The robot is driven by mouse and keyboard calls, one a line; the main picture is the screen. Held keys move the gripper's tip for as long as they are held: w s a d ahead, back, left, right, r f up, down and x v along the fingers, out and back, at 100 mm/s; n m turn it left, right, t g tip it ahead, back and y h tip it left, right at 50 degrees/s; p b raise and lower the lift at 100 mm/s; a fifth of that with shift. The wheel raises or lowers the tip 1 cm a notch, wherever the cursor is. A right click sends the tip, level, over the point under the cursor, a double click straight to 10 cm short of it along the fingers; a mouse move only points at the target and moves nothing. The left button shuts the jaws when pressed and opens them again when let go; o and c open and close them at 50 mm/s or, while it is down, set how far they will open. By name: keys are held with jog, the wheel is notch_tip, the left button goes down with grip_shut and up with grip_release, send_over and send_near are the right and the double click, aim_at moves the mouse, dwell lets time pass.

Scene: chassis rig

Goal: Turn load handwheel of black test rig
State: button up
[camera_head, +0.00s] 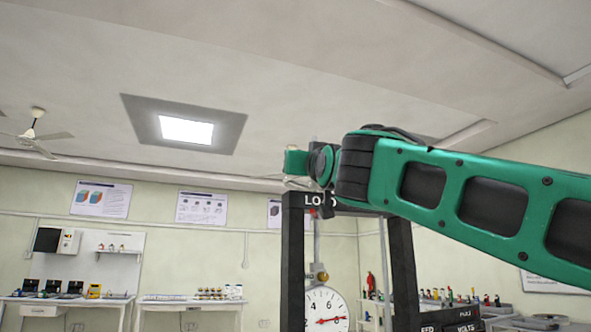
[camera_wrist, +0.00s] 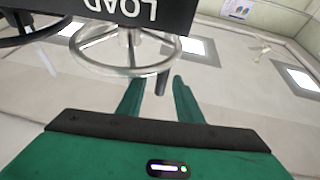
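The black test rig (camera_head: 292,262) stands ahead, with a "LOAD" label on its top beam. In the wrist view the rig's beam (camera_wrist: 100,10) and lettering appear upside down. The silver load handwheel (camera_wrist: 152,71) is a spoked ring by that beam. A dark handle peg (camera_wrist: 161,83) at its rim shows between my fingertips. My gripper (camera_wrist: 157,80) is open, its two green fingers apart on either side of the peg; contact cannot be told. In the head view my arm covers much of the rig's top, and the handwheel is mostly hidden.
A round dial gauge (camera_head: 325,310) with a red pointer hangs inside the rig frame. A second dark wheel (camera_wrist: 30,32) shows at the left of the wrist view. White benches (camera_head: 65,302) with equipment stand along the far wall.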

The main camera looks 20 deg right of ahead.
jog(key=v, duration=0.8)
jog(key=shift+s+f, duration=0.2)
jog(key=shift+f, duration=0.1)
